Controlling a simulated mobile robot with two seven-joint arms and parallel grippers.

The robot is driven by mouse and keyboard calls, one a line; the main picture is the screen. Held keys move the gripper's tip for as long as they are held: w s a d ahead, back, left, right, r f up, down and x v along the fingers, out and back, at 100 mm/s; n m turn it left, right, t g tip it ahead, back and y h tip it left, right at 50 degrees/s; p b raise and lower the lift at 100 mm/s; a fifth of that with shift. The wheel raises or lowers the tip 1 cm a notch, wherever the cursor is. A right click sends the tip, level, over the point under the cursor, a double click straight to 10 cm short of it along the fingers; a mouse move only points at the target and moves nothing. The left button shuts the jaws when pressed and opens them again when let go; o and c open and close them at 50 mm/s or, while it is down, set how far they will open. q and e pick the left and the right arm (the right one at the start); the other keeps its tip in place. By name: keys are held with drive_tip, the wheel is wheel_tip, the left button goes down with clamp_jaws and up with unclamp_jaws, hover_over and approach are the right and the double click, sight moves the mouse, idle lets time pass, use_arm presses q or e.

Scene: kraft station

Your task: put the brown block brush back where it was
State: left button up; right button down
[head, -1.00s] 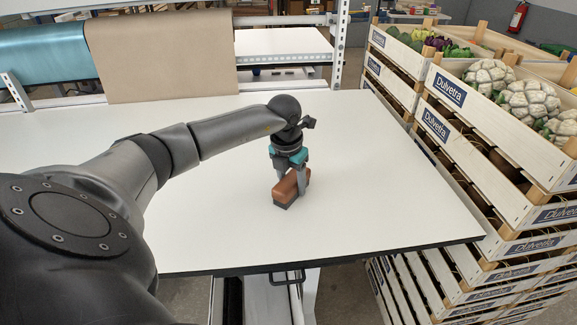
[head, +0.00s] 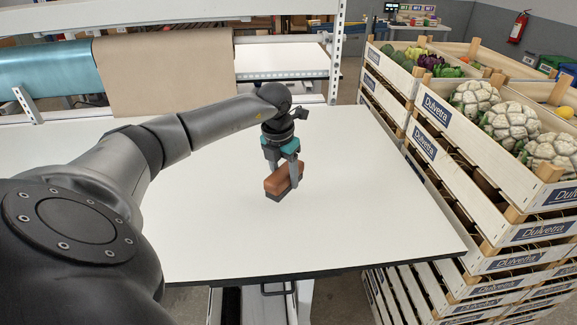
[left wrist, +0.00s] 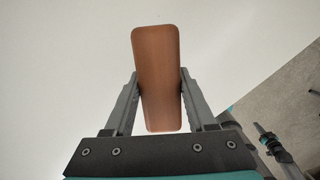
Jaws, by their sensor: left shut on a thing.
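The brown block brush (head: 279,181) has a reddish-brown wooden back and a dark underside. My left gripper (head: 283,177) is shut on it, one finger on each side. The brush is at or just above the white table top (head: 340,225); I cannot tell whether it touches. In the left wrist view the brush (left wrist: 157,75) lies lengthwise between the two fingers of the gripper (left wrist: 158,88), its smooth back facing the camera. My right gripper is not in view.
Stacked wooden crates (head: 480,215) with cauliflowers (head: 510,120) stand along the table's right side. Rolls of brown paper (head: 165,65) and teal material (head: 45,65) hang behind the table. The white table top around the brush is clear.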

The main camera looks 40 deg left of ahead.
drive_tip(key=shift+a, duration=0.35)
